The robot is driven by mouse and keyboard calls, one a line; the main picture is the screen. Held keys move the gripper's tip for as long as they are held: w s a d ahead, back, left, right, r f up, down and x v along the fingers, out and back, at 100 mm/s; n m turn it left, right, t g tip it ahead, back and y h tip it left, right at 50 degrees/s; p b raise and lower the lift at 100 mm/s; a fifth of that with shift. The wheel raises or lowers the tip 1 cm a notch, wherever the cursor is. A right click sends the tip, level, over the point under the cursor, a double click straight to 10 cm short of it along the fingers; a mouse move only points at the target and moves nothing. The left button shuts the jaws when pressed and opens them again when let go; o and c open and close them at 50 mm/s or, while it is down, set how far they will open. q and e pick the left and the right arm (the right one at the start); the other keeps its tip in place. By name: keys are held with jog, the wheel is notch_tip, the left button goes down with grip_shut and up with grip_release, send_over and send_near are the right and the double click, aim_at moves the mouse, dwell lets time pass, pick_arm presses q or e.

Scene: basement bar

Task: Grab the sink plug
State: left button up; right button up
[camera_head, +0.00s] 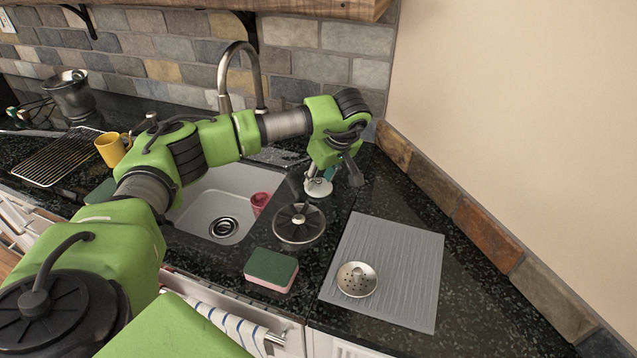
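A round metal piece with small holes (357,279), which looks like a sink plug or strainer, lies on a grey ribbed mat (408,262) right of the sink. A dark ribbed disc with a pale central knob (298,223) sits on the counter at the sink's right edge; I cannot tell whether this is the plug instead. The white sink (190,208) has its drain visible. My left arm reaches across the sink. My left gripper (338,168) is above the counter, behind both round pieces and apart from them. Its finger opening is unclear. My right gripper is not in view.
A green and pink sponge (270,269) lies in front of the disc. A brush-like item (318,187) stands below my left gripper. A pink cup (260,203) is in the sink. The faucet (241,72) rises behind my arm. A wall bounds the right.

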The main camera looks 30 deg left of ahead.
pick_arm(q)
grip_shut()
dwell(0.3)
